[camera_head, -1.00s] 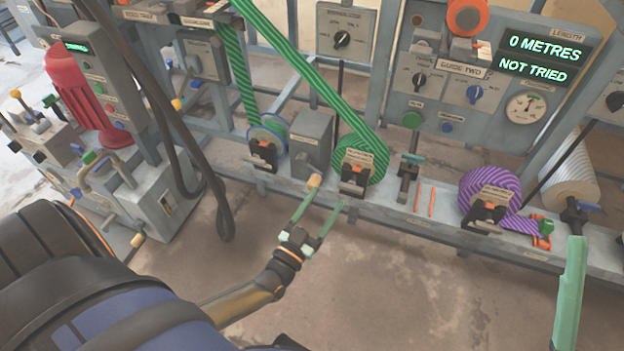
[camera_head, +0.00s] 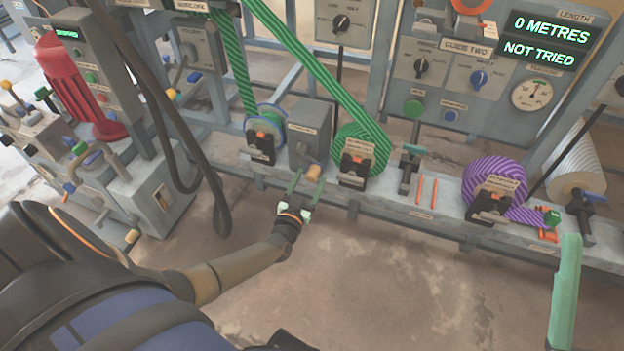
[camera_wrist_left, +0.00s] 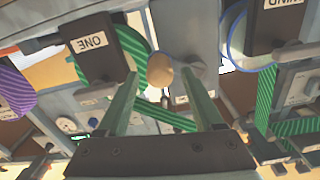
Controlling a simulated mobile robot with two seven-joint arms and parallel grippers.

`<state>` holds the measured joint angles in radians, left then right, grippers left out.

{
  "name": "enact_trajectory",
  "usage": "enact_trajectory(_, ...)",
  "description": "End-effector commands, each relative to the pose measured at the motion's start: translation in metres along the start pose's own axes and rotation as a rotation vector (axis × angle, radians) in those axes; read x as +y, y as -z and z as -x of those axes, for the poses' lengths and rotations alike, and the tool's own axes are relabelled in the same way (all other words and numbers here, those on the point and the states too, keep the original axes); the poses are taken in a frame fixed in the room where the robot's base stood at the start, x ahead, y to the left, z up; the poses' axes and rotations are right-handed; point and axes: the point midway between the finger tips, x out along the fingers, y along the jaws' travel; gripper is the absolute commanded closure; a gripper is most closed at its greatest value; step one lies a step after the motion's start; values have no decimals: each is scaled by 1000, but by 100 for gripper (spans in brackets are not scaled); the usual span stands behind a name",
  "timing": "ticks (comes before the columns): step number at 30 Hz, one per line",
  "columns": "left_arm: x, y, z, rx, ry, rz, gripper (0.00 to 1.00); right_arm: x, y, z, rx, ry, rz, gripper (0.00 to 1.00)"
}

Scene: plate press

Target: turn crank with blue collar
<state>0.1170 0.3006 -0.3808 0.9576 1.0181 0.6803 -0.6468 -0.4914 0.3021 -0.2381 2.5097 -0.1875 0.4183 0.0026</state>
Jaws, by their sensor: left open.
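A crank's tan rounded handle (camera_head: 313,172) sticks out at the front of the bench below a grey box (camera_head: 310,132). It also shows end-on in the wrist view (camera_wrist_left: 160,70). My left gripper (camera_head: 308,179) is open at this handle. In the wrist view the handle appears between the two green fingertips (camera_wrist_left: 159,76), with a gap on each side; contact is not visible. One green finger of my right gripper (camera_head: 566,290) shows at the lower right; its other finger is hidden.
A reel with a blue rim (camera_head: 272,122) and a green striped roll (camera_head: 372,140) flank the grey box. A purple striped roll (camera_head: 493,178) sits further right. Black hoses (camera_head: 190,160) hang left of my left gripper. The floor in front is clear.

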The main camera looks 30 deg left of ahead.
Motion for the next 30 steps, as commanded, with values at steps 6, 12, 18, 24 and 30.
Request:
enact_trajectory(6, 0, -1, -20, 0, -1, -2, 32, -4, -7, 7, -4, 1, -19, 14)
enact_trajectory(12, 0, 0, -22, -1, -1, -1, 32, -4, -8, 7, -7, 1, -21, 14)
enact_trajectory(18, 0, 0, -22, -1, -1, -1, 42, -4, -8, 7, -7, 4, -20, 14)
enact_trajectory(24, 0, 0, -22, -1, -1, -1, 64, -4, -7, 7, -5, 4, -19, 14)
enact_trajectory(30, 0, 0, -21, -1, 0, -1, 87, -4, -7, 7, -5, 4, -18, 14)
